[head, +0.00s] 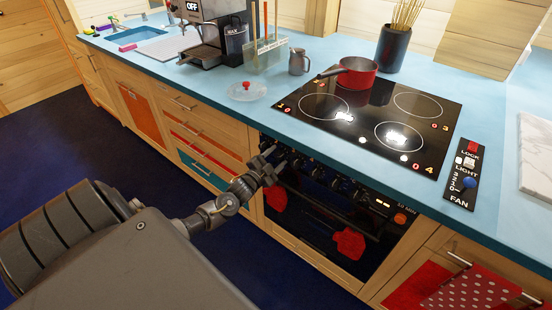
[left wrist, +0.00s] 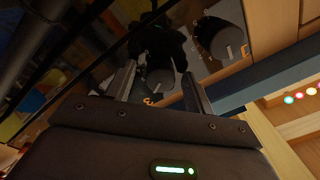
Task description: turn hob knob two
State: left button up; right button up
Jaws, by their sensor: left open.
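The hob knobs are dark round knobs on the black oven front below the hob; one (head: 338,183) shows in the head view. My left gripper (head: 268,164) is at the left end of this row and hides part of it. In the left wrist view, one dark knob (left wrist: 160,79) with a pale mark lies between the fingers of my open left gripper (left wrist: 160,88). I cannot tell whether the fingers touch it. A second knob (left wrist: 220,42) is to its right, outside the fingers. My right gripper is not in view.
The black hob (head: 375,120) carries a red pan (head: 357,78) at its back left. The oven (head: 310,222) below has red mitts (head: 348,243) on its front. A control strip (head: 463,176) lies right of the hob. A lidded glass dish (head: 248,94) sits left of it.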

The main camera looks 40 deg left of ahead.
pick_arm(q)
jog(key=s, duration=1)
jog(key=shift+s+d+f+b, duration=0.2)
jog(key=shift+s+b, duration=0.1)
jog(key=shift+b, duration=0.1)
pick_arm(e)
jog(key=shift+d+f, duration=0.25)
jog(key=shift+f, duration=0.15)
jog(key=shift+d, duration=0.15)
